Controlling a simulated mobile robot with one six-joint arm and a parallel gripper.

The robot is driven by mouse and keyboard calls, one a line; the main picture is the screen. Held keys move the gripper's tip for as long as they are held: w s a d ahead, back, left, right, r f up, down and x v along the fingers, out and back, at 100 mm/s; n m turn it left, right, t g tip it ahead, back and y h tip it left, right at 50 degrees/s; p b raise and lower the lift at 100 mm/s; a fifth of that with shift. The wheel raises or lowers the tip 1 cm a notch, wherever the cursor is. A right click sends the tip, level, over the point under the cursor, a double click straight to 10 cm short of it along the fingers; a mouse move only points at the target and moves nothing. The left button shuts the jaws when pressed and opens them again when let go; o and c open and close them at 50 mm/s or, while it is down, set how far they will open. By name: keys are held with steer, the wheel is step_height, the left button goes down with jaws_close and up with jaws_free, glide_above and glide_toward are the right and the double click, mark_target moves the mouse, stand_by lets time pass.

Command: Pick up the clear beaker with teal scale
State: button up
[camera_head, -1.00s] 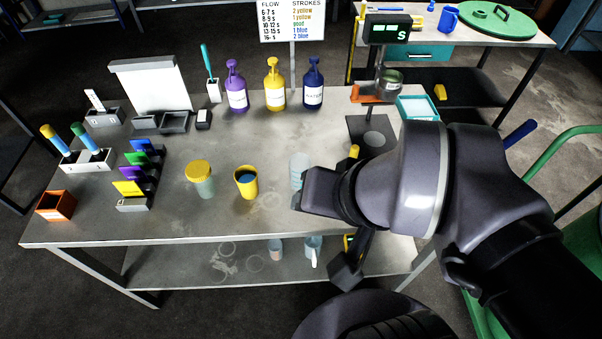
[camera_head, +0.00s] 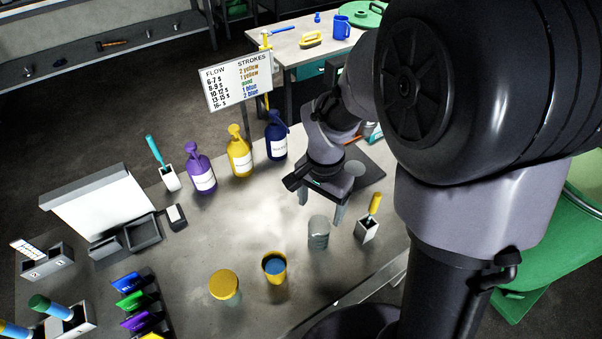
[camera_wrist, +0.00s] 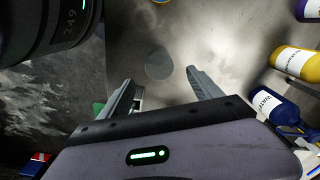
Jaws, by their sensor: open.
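The clear beaker (camera_head: 318,234) stands upright on the grey bench in the head view, right of a yellow cup. Faint marks show on its wall, too small to read. My gripper (camera_head: 320,207) is open and points down, its fingers spread just behind and above the beaker. In the wrist view, my gripper (camera_wrist: 160,78) shows both fingers apart with nothing between them. A faint round outline (camera_wrist: 159,66) lies just beyond the fingertips; it looks like the beaker from above, but I cannot be sure.
A white holder with a yellow-handled tool (camera_head: 368,222) stands close right of the beaker. The yellow cup (camera_head: 274,267) and a yellow-lidded jar (camera_head: 225,285) are to its left. Purple, yellow (camera_head: 239,155) and navy bottles (camera_head: 275,138) stand behind. The bench between bottles and cups is clear.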

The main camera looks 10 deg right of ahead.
mark_target(318, 235)
steer(key=f+b, duration=0.1)
steer(key=f, duration=0.2)
steer(key=f+b, duration=0.1)
steer(key=f, duration=0.2)
steer(key=f+b, duration=0.1)
steer(key=f, duration=0.2)
steer(key=shift+s+d+f, duration=0.1)
steer(key=shift+d+f, duration=0.1)
steer(key=shift+d, duration=0.05)
step_height(318, 235, down, 5)
steer(key=shift+a+f+b, duration=0.1)
steer(key=shift+b, duration=1.15)
steer(key=shift+r, duration=0.2)
steer(key=shift+c, duration=0.2)
steer(key=c, duration=1.5)
